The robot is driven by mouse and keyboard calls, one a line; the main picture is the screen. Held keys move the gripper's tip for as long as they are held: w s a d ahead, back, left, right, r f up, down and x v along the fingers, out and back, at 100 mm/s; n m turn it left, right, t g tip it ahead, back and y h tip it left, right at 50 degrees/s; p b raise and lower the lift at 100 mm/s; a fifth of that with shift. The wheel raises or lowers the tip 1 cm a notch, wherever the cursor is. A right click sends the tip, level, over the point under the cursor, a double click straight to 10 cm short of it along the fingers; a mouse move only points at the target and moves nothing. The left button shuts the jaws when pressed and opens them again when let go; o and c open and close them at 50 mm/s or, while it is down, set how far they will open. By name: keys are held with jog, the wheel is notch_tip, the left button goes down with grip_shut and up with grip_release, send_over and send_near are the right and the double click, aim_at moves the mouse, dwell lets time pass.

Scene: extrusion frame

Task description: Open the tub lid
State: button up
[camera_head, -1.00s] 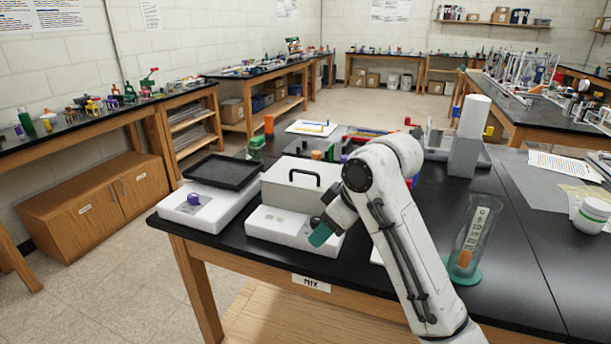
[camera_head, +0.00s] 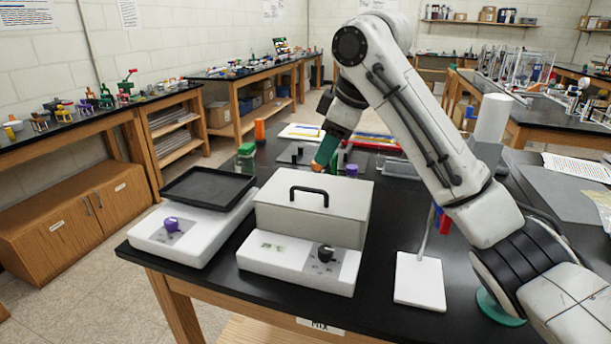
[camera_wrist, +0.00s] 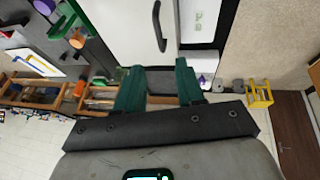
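The tub (camera_head: 308,238) is a pale box with a white front and a black knob. Its grey lid (camera_head: 345,192) is on, with a black arched handle (camera_head: 309,190) on top. My gripper (camera_head: 330,150) has green fingers and is above and behind the lid's back right part in the head view. In the wrist view, the fingers (camera_wrist: 157,68) are apart with nothing between them. The lid (camera_wrist: 125,30) and handle (camera_wrist: 160,25) lie beyond the fingertips there, apart from them.
A white device (camera_head: 190,235) with a black tray and purple knob stands close left of the tub. A white plate (camera_head: 419,280) stands to the right. A green jar (camera_head: 246,158) and orange-topped and purple-topped items (camera_wrist: 76,40) stand behind the tub.

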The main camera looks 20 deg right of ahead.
aim_at(307, 188)
jog(key=x, duration=1)
jog(key=shift+w+f, duration=0.1)
jog(key=shift+f, duration=0.05)
jog(key=shift+c, duration=0.2)
grip_shut()
jog(key=shift+a, duration=0.1)
